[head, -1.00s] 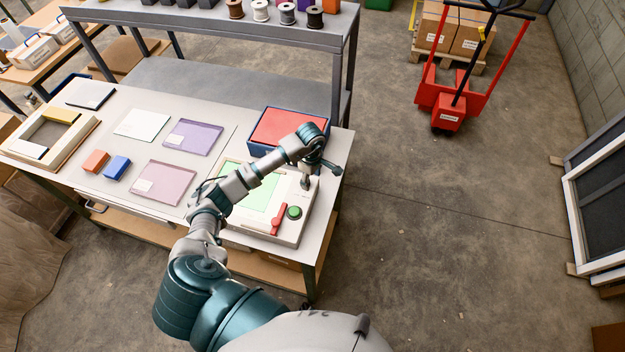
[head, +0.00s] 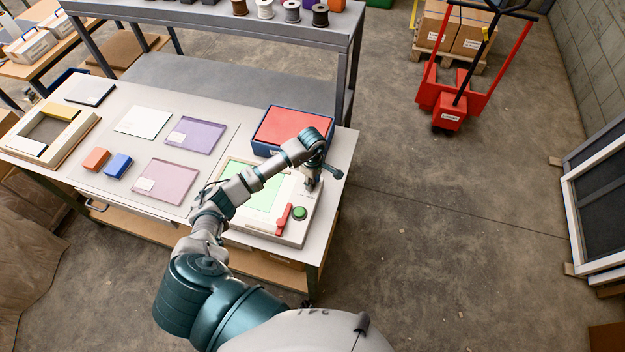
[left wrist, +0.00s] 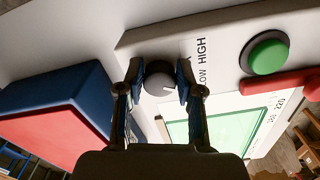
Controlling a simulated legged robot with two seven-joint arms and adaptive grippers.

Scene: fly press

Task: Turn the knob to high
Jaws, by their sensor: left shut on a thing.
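The press unit (head: 293,236) is a pale box with a green panel (head: 250,185) on the worktable. Its round grey knob (left wrist: 160,84) sits between the fingers of my left gripper (left wrist: 160,82) in the left wrist view. The fingers are shut on the knob from both sides. A pale mark on the knob points right, roughly toward the printed word LOW; HIGH is printed beside LOW. In the head view my left gripper (head: 311,184) is over the unit's far right corner and hides the knob. My right gripper is out of view.
A green button (head: 299,213) and a red lever (head: 283,219) are on the unit near the knob. A blue box with a red top (head: 292,127) stands behind it, close to my gripper. Purple trays and small blocks lie to the left.

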